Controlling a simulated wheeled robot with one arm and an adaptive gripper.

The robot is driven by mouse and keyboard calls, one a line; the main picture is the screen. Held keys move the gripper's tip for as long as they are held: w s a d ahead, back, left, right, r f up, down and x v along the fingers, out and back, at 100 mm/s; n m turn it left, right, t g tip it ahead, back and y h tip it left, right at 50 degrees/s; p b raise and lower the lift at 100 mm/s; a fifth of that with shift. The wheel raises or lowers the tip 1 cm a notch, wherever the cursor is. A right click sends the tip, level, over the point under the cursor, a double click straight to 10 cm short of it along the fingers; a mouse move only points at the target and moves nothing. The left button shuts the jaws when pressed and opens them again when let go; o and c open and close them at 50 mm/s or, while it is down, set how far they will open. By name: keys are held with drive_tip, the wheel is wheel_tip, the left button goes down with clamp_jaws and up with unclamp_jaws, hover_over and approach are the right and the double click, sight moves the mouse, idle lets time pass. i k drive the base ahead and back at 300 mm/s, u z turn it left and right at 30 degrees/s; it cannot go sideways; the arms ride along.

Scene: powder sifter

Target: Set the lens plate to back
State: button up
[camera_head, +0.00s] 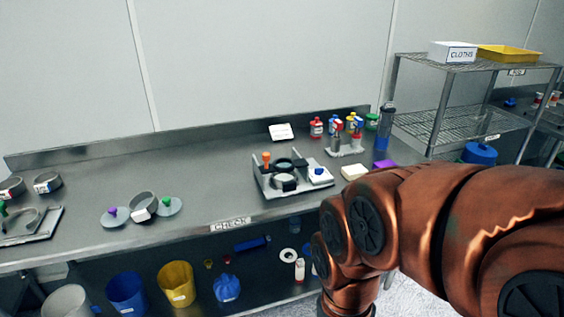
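A small grey device (264,189) stands on the steel bench near the middle. It carries an upright orange knob (266,158), a dark ring (284,163), a pale ring with a black block, and a white part with a blue knob (318,171). No part is clearly marked as the lens plate, and I cannot tell its setting at this size. My copper arm comes in from the right and bends down at the front of the bench. My gripper is not in view.
The steel bench (190,224) has a CHECK label. Buckets (176,284) stand below. A wire rack (455,122) is at right.

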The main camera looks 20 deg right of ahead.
sight(267, 168)
drive_tip(key=u, duration=0.5)
drive_tip(key=k, duration=0.6)
drive_tip(key=u, duration=0.7)
drive_tip(key=i, duration=1.25)
drive_tip(key=z, duration=0.55)
